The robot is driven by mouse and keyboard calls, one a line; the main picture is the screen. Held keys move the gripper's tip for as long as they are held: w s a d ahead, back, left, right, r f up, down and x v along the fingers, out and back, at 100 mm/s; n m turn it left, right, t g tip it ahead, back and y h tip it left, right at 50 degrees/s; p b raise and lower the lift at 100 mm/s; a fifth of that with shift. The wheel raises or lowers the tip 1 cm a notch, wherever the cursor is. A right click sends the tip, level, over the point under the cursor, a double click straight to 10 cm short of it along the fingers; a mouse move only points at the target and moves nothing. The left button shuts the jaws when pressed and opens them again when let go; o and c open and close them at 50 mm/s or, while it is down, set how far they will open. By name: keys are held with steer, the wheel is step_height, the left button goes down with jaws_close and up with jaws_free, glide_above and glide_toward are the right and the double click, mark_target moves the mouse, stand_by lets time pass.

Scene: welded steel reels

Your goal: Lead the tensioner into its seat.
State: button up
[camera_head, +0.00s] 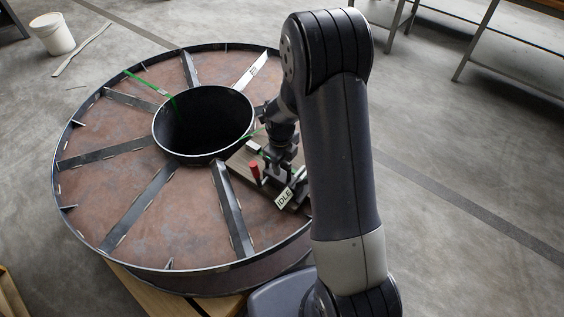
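My gripper (273,165) points down at the right side of the hub, over a small board (240,166) on the reel. It is small and dark here, and my arm hides part of it. I cannot tell whether its fingers are open or hold anything. Dark fixture parts stand on the board below it, with a red upright piece (254,173) and a white tag reading IDLE (284,198). I cannot clearly tell the tensioner or its seat apart from these dark parts. A green strap (146,83) crosses the reel's far left rim towards the hub, and green shows again near the gripper.
The large steel reel (100,205) lies flat on wooden supports (150,297), with radial ribs and a raised round hub (203,150). A white bucket (52,34) stands at back left. Metal tables (505,48) stand at back right. The floor on the right is clear.

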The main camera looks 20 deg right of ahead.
steer(key=shift+s+r+p, duration=0.1)
steer(key=shift+r+p, duration=1.05)
steer(key=shift+r, duration=0.55)
steer(key=shift+o, duration=0.4)
steer(key=o, duration=0.5)
steer(key=shift+c, duration=0.2)
steer(key=shift+f, duration=0.15)
steer(key=o, duration=0.8)
